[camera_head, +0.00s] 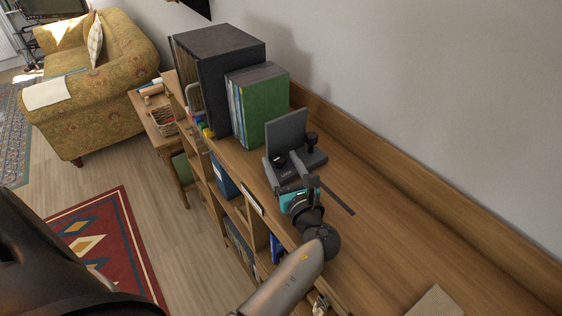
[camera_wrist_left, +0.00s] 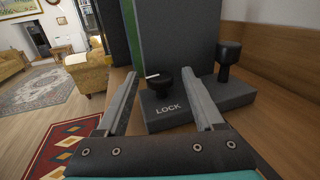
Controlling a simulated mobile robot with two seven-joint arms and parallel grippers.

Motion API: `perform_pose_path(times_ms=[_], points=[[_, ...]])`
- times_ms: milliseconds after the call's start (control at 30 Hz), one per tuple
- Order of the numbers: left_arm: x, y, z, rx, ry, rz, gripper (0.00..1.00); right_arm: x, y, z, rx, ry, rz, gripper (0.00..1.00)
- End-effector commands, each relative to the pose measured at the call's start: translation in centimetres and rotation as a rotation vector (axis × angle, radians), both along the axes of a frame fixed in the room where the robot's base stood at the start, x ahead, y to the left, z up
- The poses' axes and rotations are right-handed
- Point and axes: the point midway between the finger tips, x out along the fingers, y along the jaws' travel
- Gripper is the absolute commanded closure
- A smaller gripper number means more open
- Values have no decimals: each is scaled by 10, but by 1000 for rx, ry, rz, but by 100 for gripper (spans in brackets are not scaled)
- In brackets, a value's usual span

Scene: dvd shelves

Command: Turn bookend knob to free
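The dark grey bookend (camera_head: 286,132) stands on the shelf top against the green books, with its upright plate and low base. A black knob (camera_wrist_left: 161,84) with a white pointer mark sits on the base (camera_wrist_left: 245,95), behind the word LOCK. The mark points left in the left wrist view. A taller black knob on a stem (camera_wrist_left: 229,58) stands to its right. My left gripper (camera_wrist_left: 160,76) is open, its two grey fingers on either side of the marked knob; I cannot tell whether they touch it. In the head view the left gripper (camera_head: 282,161) partly hides the base. My right gripper is out of view.
Green books (camera_head: 262,105) and a large dark box set (camera_head: 225,75) stand behind the bookend. The wooden shelf top (camera_head: 400,235) is mostly bare toward the right, bounded by a raised back board (camera_head: 385,155) at the wall. Lower shelves hold more items.

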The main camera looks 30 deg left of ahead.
Motion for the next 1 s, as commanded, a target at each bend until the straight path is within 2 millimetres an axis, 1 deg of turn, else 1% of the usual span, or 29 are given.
perform_pose_path(times_ms=[33,67,600,833,1000], points=[[0,0,0,0,0,0,36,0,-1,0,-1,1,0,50],[0,0,0,0,0,0,40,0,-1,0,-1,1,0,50],[0,0,0,0,0,0,100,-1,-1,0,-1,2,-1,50],[0,1,0,2,1,-6,100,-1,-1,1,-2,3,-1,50],[-1,3,3,8,2,-64,100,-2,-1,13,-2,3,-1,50]])
